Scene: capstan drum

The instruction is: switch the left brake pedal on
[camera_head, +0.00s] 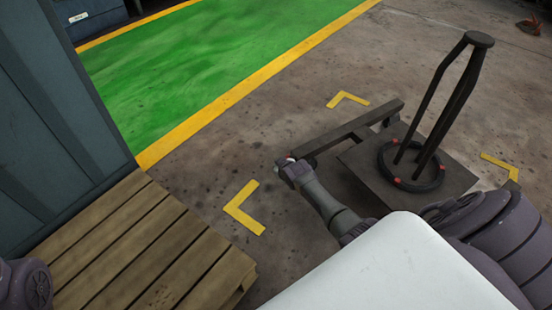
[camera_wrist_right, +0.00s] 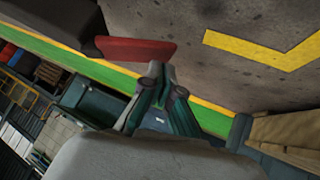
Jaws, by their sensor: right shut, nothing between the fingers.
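The red brake pedal (camera_wrist_right: 125,49) shows in the right wrist view as a flat red plate beside the end of a dark beam. In the head view the beam (camera_head: 350,131) runs along the floor stand, and the pedal at its near-left end is mostly hidden by my right gripper. My right gripper (camera_head: 287,163) is shut and empty at that end. In the wrist view its fingertips (camera_wrist_right: 158,70) are right at the pedal's edge; I cannot tell whether they touch. My left gripper is not in view.
The black capstan frame (camera_head: 463,92) rises from a ring with red marks on a dark base plate. A wooden pallet (camera_head: 140,245) and a blue-grey container (camera_head: 60,130) stand at the left. Yellow corner marks (camera_head: 240,212) lie on open floor near a green lane (camera_head: 190,50).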

